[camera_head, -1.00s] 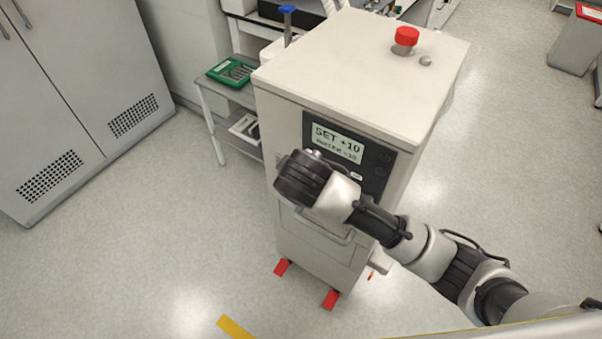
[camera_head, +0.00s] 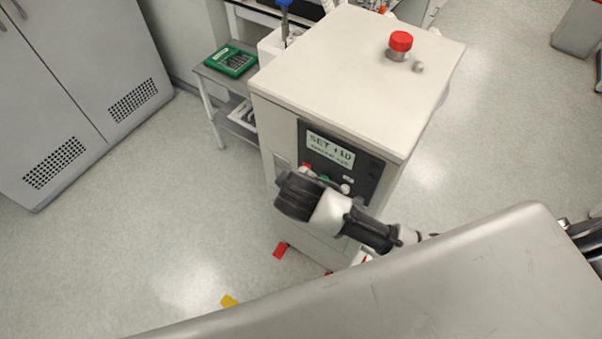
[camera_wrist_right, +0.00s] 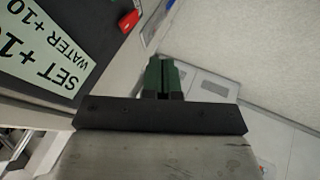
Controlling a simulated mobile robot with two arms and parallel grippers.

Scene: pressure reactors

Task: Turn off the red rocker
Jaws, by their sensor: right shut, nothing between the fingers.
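The red rocker (camera_head: 306,168) shows as a small red patch on the dark control panel (camera_head: 366,178), below the left part of the lit display (camera_head: 330,150). In the right wrist view the red rocker (camera_wrist_right: 129,21) is at the upper left, on the panel's edge region. My right gripper (camera_wrist_right: 165,65) shows its dark green fingers shut and empty, pointing up in that view, apart from the rocker and to its lower right. My left gripper is not in view.
The cream cabinet (camera_head: 350,60) carries a red-capped knob (camera_head: 400,42) on top. A shelf with a green device (camera_head: 231,61) stands behind it at left. Grey cupboards (camera_head: 75,90) are at far left. A big grey part of mine covers the bottom right.

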